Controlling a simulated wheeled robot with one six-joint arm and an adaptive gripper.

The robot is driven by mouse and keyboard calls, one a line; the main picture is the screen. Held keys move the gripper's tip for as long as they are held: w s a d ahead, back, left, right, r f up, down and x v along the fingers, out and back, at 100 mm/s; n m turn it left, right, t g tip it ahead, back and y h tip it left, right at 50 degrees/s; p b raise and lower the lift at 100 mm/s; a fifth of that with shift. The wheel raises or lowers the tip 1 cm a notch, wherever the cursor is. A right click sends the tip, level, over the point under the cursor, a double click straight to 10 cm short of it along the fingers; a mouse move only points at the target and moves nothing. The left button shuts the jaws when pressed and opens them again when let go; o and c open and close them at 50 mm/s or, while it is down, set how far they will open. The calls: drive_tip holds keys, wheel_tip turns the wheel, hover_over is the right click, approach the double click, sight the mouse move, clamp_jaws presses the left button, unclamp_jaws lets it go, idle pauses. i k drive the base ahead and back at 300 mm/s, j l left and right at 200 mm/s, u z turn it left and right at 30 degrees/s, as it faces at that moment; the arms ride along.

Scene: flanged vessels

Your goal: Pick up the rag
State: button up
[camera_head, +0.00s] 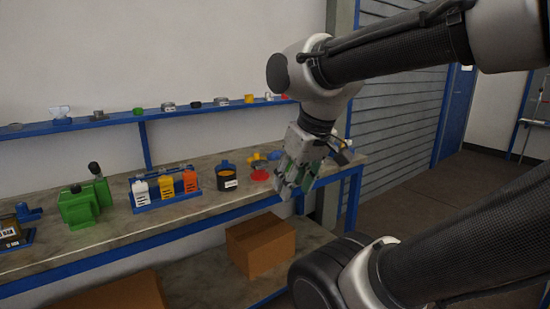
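My gripper (292,188) hangs over the right end of the workbench (217,206), near its front edge, pointing down. Its fingers are small and partly overlapped here, so I cannot tell if they are apart or closed. Green patches show at the fingers, and I cannot tell whether they belong to the gripper. No other thing is clearly a rag.
A wall shelf (180,109) holds small parts. A cardboard box (261,245) sits below.

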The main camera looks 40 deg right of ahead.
sight(275, 156)
drive_tip(key=i+l, duration=0.2)
drive_tip(key=l, duration=0.15)
drive_tip(key=i+l, duration=0.15)
drive_tip(key=l, duration=0.25)
drive_tip(key=i+l, duration=0.2)
drive_tip(key=l, duration=0.15)
drive_tip(key=i+l, duration=0.15)
drive_tip(key=l, duration=0.25)
drive_tip(key=i+l, duration=0.2)
drive_tip(key=l, duration=0.15)
drive_tip(key=i+l, duration=0.15)
drive_tip(key=l, duration=0.25)
drive_tip(key=i+l, duration=0.2)
drive_tip(key=l, duration=0.15)
drive_tip(key=i+l, duration=0.2)
drive_tip(key=l, duration=0.2)
